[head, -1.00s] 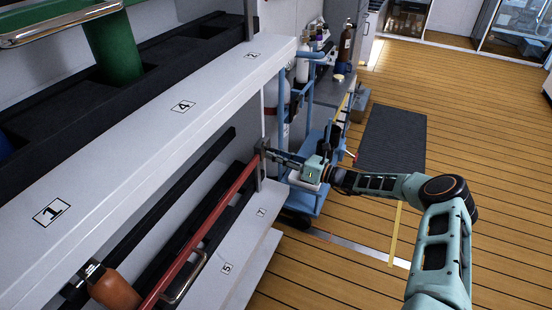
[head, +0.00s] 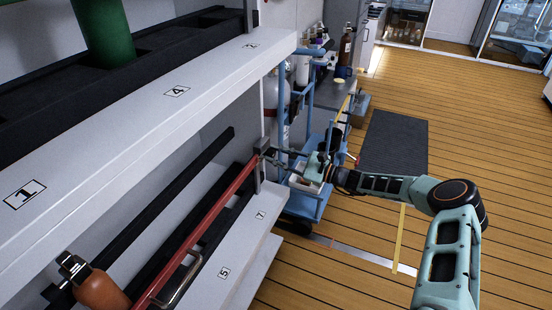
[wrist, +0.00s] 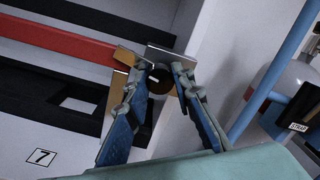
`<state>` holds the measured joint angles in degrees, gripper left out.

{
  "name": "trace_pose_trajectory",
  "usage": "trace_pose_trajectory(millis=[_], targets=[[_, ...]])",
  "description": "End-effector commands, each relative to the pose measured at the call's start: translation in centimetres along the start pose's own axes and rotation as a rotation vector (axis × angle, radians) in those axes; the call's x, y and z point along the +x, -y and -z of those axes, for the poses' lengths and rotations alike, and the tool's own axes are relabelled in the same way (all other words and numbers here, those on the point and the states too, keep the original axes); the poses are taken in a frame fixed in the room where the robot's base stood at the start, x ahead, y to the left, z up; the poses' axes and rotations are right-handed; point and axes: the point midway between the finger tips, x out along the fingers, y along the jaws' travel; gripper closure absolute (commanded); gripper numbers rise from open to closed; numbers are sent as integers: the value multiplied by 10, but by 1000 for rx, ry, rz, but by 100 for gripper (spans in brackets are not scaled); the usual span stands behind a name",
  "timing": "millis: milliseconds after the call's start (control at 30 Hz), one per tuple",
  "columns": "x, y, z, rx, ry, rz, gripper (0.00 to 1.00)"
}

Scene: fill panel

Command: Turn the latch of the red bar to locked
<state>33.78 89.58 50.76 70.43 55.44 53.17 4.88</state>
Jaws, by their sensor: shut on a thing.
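The red bar (head: 205,222) runs slantwise along the lower rack and ends at a grey upright post (head: 260,168). It also shows at the upper left of the wrist view (wrist: 60,40). At its end are brass-coloured pieces (wrist: 122,58) and a metal latch with a dark round part (wrist: 160,82). My gripper (head: 270,153) is at this post, reaching in from the right. In the wrist view its fingers (wrist: 160,72) are on either side of the latch and shut on it. The fingers hide part of the latch, and its locked or unlocked position cannot be read.
An orange-brown cylinder (head: 102,290) stands at the lower left of the rack. A white shelf edge (head: 130,115) with number labels lies above the bar. A blue cart (head: 318,190) stands close behind my gripper. The wooden floor at right is open.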

Motion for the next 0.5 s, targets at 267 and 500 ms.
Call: trace_pose_trajectory(millis=[267,500], targets=[[-1,1,0,-152,6,-3,100],[-1,2,0,-208,8,-6,100]])
